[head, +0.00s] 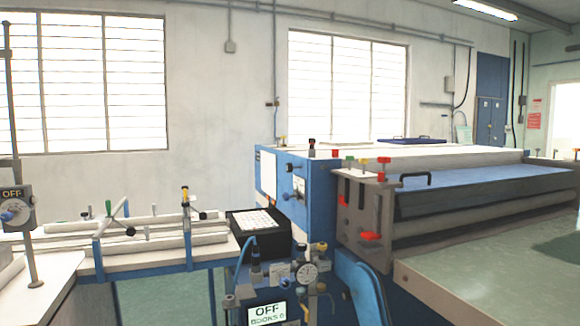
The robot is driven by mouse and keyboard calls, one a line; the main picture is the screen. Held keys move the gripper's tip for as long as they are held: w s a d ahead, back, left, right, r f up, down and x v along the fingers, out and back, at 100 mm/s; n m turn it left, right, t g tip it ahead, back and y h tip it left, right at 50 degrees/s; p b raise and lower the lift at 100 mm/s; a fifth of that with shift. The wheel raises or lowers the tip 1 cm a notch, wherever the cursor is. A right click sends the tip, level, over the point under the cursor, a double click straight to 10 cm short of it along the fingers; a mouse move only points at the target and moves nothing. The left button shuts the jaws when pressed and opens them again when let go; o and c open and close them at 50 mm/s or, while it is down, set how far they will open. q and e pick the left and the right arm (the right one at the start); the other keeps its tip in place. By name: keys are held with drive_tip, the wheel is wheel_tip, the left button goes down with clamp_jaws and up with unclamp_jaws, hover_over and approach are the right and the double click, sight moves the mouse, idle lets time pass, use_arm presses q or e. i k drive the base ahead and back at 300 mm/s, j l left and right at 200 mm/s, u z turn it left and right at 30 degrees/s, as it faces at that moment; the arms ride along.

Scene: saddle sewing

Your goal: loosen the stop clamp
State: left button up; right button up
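Neither of my grippers shows in the head view. No part is clearly marked as the stop clamp, and I cannot tell which one it is. On the feed table at left, a rod fixture with a green tip and dark knobs (121,215) stands on the rails. An upright post with a yellow and black top (186,203) stands to its right. On the blue machine (283,205), a grey side bracket (362,215) carries red handles (370,236) and small coloured knobs on top. Whether any of these is tight or loose cannot be seen.
A black box with a white keypad (259,222) sits at the feed table's right end. A switch post (17,211) stands at far left. A wide grey-green table (490,270) fills the right front.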

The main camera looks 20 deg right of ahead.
sight(289, 168)
drive_tip(key=i+l, duration=0.2)
drive_tip(key=i, duration=0.3)
drive_tip(key=i+l, duration=0.15)
drive_tip(key=i, duration=0.4)
drive_tip(key=i+l+z, duration=0.1)
drive_tip(key=z, duration=1.05)
drive_tip(key=i+j, duration=0.05)
